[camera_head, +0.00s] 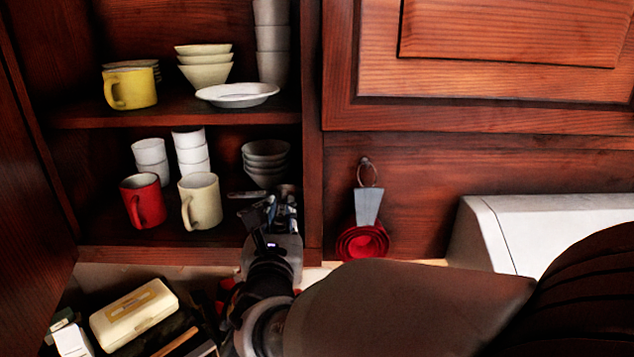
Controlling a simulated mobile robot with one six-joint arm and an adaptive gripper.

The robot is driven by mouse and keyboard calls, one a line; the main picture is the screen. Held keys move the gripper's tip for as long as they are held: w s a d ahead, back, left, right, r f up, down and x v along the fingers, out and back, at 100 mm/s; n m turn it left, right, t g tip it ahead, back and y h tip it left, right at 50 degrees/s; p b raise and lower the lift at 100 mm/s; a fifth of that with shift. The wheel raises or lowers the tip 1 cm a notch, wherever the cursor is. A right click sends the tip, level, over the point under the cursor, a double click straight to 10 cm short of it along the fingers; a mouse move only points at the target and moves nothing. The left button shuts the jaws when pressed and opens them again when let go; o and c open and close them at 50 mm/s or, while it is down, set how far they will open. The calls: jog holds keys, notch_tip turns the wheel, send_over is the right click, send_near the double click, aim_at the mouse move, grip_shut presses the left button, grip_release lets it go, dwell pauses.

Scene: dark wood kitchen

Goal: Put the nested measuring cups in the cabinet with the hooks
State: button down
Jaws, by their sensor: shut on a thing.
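My gripper (272,215) reaches into the open cabinet (190,250) at the right end of its lower shelf. It is shut on a small grey metallic thing (285,196), mostly hidden by the fingers; I cannot tell if this is a set of nested measuring cups. A flat grey piece (243,194) shows just left of the fingers; I cannot tell if it belongs to the held thing. A set of red nested measuring cups (362,242) with grey handles hangs by a ring from a hook (365,162) on the wood right of the cabinet, apart from my gripper.
A red mug (143,202), a cream mug (201,202), white cups (191,150) and stacked bowls (265,155) share the lower shelf. The upper shelf holds a yellow mug (130,90) and dishes. The cabinet's right post (312,150) is close to my gripper. A cream box (134,313) lies below.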

jog(key=shift+w+a+r, duration=0.1)
jog(key=shift+w+a, duration=0.2)
jog(key=shift+a, duration=0.05)
jog(key=shift+d, duration=0.3)
jog(key=shift+s+d+b, duration=0.25)
jog(key=shift+s+b, duration=0.05)
jog(key=c, duration=1.8)
grip_release()
jog(key=shift+w+a+f, duration=0.15)
jog(key=shift+a+f, duration=0.05)
jog(key=shift+a, duration=0.1)
jog(key=o, duration=0.3)
jog(key=shift+d, duration=0.1)
jog(key=shift+r, duration=0.1)
